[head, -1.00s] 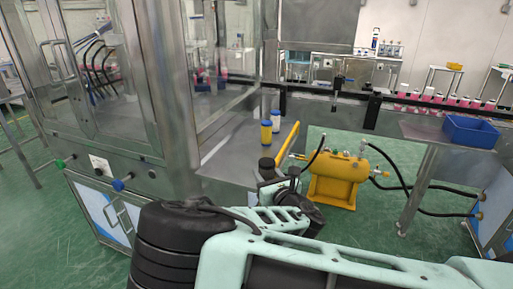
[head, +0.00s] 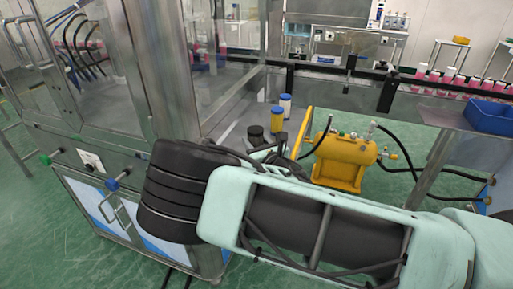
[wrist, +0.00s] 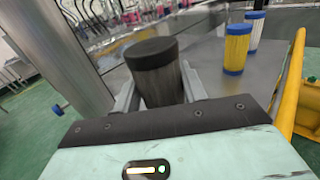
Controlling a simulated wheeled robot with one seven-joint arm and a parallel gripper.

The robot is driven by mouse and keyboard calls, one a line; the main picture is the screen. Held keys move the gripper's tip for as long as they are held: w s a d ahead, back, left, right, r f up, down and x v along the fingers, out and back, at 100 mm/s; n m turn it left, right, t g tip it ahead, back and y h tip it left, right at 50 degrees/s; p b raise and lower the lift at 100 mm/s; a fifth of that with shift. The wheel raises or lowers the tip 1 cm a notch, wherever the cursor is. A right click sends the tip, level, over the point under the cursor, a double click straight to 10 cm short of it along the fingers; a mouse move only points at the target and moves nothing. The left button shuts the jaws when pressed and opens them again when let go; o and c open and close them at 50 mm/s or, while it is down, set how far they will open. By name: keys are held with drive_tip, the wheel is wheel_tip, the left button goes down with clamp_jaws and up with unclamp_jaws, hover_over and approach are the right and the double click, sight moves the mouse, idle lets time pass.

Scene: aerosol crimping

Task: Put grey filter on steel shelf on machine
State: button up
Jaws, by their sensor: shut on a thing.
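The grey filter (wrist: 158,82), a dark grey cylinder with a black top, is upright between the two fingers of my gripper (wrist: 158,92). The gripper is shut on it. The filter's lower end is hidden in the wrist view. In the head view my gripper is small and mostly hidden behind my arm. The steel shelf (wrist: 205,62) on the machine is a flat metal surface beyond and right of the filter; it also shows in the head view (head: 236,131). I cannot tell how high the filter is above it.
A yellow filter (wrist: 236,50) and a white filter (wrist: 254,30), both blue-capped, stand on the shelf's right side. A yellow rail (wrist: 292,70) runs along its right edge. A glass-walled steel frame (head: 160,70) rises at left. A yellow tank (head: 343,162) stands right. Bare shelf lies left of the filters.

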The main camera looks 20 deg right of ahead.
drive_tip(key=shift+f+p, duration=0.4)
drive_tip(key=shift+f, duration=1.85)
drive_tip(key=shift+f, duration=0.2)
drive_tip(key=o, duration=1)
drive_tip(key=shift+r, duration=0.1)
